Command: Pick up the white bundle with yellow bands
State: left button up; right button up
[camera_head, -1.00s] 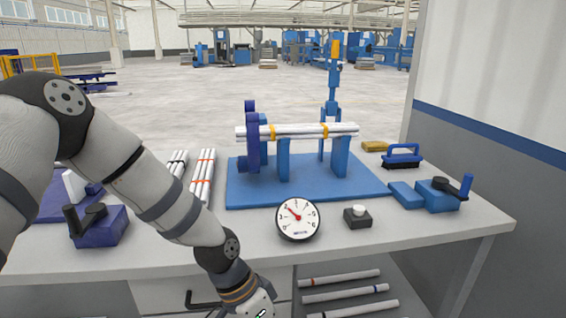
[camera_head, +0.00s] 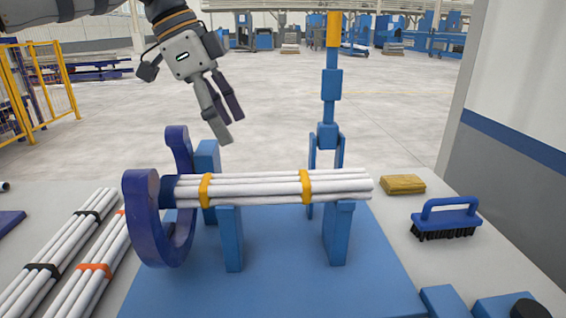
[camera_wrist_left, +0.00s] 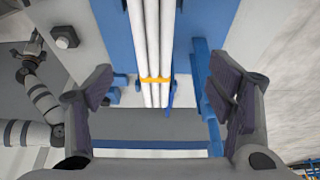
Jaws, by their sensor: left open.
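The white bundle with yellow bands (camera_head: 260,188) lies level across two blue supports, with a dark blue curved clamp around its left end. My left gripper (camera_head: 229,129) is open and empty above the bundle's left half, fingers pointing down and apart from it. In the left wrist view the bundle (camera_wrist_left: 151,45) runs from the top edge between the spread fingers, and one yellow band (camera_wrist_left: 155,80) shows near the middle. Another arm of mine shows at the left of that view; its gripper (camera_wrist_left: 32,46) is too small to read.
A blue upright with a yellow top (camera_head: 331,90) rises behind the bundle. A bundle with black bands (camera_head: 62,245) and one with orange bands (camera_head: 97,265) lie at the left. A blue brush (camera_head: 446,220) and yellow pad (camera_head: 403,184) are at the right.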

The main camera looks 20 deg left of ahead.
aim_at(254, 178)
pick_arm(q)
jog(key=shift+d+f, duration=0.15)
jog(key=shift+f, duration=0.15)
jog(key=x, duration=0.6)
jog(key=s+x, duration=0.1)
jog(key=x, duration=0.3)
jog(key=shift+d+f+b, duration=0.1)
jog(key=shift+d+b, duration=0.1)
jog(key=shift+b, duration=0.1)
jog(key=shift+w+d+f, duration=0.15)
jog(key=shift+f, duration=0.15)
jog(key=c, duration=1.5)
